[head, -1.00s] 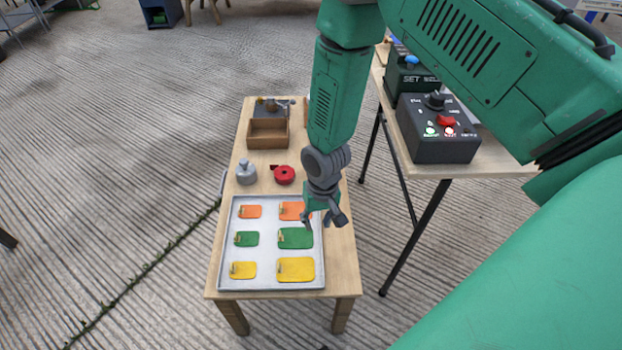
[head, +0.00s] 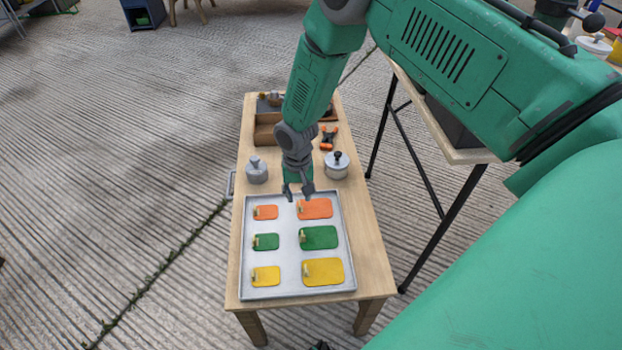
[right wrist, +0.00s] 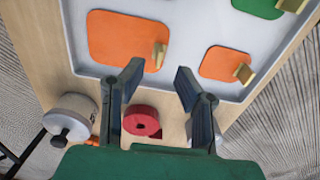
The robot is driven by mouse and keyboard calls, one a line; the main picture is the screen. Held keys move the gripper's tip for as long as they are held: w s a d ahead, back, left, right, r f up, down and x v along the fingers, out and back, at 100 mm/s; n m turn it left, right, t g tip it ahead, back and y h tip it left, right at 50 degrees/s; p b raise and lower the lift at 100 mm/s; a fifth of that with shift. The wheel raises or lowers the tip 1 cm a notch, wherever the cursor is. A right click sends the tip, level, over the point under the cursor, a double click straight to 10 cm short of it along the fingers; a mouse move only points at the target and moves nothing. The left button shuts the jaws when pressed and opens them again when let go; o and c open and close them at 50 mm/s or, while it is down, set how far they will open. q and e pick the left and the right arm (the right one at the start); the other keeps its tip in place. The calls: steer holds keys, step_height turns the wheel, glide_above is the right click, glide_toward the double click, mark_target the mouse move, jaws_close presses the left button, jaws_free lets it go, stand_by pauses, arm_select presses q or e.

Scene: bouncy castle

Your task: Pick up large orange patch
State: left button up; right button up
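The large orange patch (head: 315,208) lies in the right column of the white tray (head: 250,222), at its far end. In the right wrist view the large orange patch (right wrist: 118,38) has a small tan tab (right wrist: 159,54) standing on its edge. The small orange patch (head: 266,212) lies beside it, also with a tab (right wrist: 243,73). My right gripper (head: 299,196) is open and empty at the tray's far edge. In the right wrist view its fingers (right wrist: 158,75) are spread, with the tab between and beyond them. My left gripper is not in view.
Green patches (head: 319,237) and yellow patches (head: 322,272) fill the nearer tray rows. Beyond the tray stand a grey weight-like object (head: 257,170), a lidded pot (head: 337,165) and a red ring (right wrist: 142,121). A second table (head: 470,154) is at the right.

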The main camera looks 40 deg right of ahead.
mark_target(299, 210)
step_height(299, 210, down, 5)
steer(key=shift+r+b, duration=0.2)
steer(key=shift+b, duration=0.75)
steer(key=shift+d+f, duration=0.2)
steer(key=shift+f, duration=0.05)
steer(key=shift+r, duration=0.1)
steer(key=shift+a, duration=0.1)
steer(key=c, duration=0.5)
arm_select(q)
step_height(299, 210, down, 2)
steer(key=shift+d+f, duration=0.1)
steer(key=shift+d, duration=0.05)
arm_select(e)
steer(key=shift+a+r, duration=0.1)
steer(key=shift+a, duration=0.1)
jaws_close()
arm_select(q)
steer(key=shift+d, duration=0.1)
arm_select(e)
steer(key=shift+d, duration=0.1)
